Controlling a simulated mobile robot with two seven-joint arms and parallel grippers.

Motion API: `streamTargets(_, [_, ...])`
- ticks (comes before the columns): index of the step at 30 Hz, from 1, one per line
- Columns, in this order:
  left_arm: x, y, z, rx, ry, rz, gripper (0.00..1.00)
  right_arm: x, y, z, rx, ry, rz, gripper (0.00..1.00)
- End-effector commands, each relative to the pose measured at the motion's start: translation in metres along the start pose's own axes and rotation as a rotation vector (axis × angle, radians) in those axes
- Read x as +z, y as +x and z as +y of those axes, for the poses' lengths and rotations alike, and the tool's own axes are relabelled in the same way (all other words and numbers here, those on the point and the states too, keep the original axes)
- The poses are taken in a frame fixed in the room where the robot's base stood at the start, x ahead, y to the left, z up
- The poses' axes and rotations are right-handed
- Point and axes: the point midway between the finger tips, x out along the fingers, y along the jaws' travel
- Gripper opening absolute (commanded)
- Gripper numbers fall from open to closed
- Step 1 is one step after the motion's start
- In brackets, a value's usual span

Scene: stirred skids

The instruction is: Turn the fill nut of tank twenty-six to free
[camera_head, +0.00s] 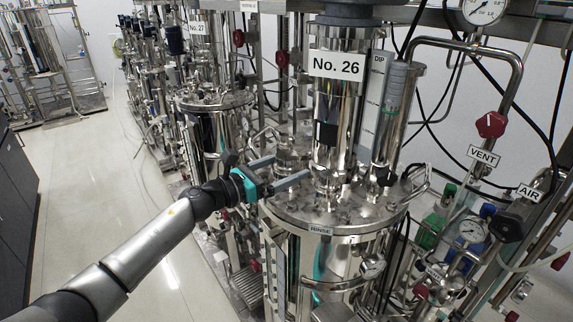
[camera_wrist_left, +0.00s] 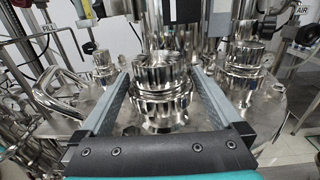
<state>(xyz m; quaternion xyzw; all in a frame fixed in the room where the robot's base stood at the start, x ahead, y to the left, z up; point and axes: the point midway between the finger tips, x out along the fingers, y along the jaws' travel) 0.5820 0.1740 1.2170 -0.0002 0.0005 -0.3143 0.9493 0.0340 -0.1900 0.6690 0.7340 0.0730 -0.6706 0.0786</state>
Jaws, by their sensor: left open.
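Tank twenty-six carries a "No. 26" sign (camera_head: 337,65) above its round steel lid (camera_head: 345,218). My left gripper (camera_head: 291,166) reaches in from the left over the lid's left edge, with its fingers spread. A shiny round metal fitting (camera_wrist_left: 163,92) with stacked rings stands between the two fingers in the left wrist view, with gaps visible on both sides. It also shows in the head view (camera_head: 287,153). My right gripper is not in view.
A second ringed fitting (camera_wrist_left: 246,72) stands on the lid to the right. A tall steel column, a red VENT knob (camera_head: 491,125) and a black AIR knob (camera_head: 508,226) are to the right. Tank No. 27 (camera_head: 215,98) stands behind left. The floor (camera_head: 95,190) at left is clear.

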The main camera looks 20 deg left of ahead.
Motion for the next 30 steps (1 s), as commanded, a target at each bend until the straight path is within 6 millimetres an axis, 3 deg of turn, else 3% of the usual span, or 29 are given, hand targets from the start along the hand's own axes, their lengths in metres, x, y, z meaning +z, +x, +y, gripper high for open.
streamTargets(9, [0.0003,0.0024,-0.0003,-0.001,0.001,-0.001,1.0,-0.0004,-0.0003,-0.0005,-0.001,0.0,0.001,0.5])
streamTargets(26, [0.0002,0.002,-0.0002,-0.001,0.001,0.0,0.37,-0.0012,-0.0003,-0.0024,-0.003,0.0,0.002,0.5])
streamTargets(30, [0.0002,0.0019,-0.0003,0.002,0.0,0.0,0.35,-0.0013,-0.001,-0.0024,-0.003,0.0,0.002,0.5])
